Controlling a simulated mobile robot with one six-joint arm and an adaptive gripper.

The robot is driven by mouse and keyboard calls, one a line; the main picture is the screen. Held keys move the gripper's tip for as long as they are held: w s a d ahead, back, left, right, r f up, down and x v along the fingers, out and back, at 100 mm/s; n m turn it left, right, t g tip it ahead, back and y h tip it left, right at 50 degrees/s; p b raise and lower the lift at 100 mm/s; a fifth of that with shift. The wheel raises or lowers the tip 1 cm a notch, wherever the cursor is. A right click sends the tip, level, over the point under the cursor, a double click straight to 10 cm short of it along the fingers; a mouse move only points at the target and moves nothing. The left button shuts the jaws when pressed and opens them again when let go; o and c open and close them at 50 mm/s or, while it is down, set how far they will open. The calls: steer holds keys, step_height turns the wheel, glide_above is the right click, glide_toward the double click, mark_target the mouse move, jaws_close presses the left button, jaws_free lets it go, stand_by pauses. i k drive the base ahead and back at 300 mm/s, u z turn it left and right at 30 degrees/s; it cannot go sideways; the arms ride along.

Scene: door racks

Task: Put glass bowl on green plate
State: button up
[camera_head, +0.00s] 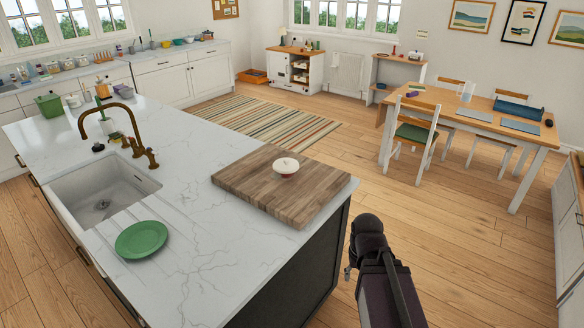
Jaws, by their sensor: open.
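The green plate (141,239) lies flat and empty on the white counter, right of the sink and near the front edge. My dark arm rises at the lower right, beyond the island's right edge. Only a small part of my gripper (349,271) shows beside the arm; its fingers are mostly hidden. It is open and apart from the bowl and the plate.
The wooden board (240,190) covers the counter's right end. A sink (105,195) with a tall brass tap (112,125) is at the left. Bare counter lies between plate and board. A dining table (440,110) with chairs stands at the back right.

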mark_target(144, 242)
steer(key=i, duration=0.9)
steer(key=u, duration=0.05)
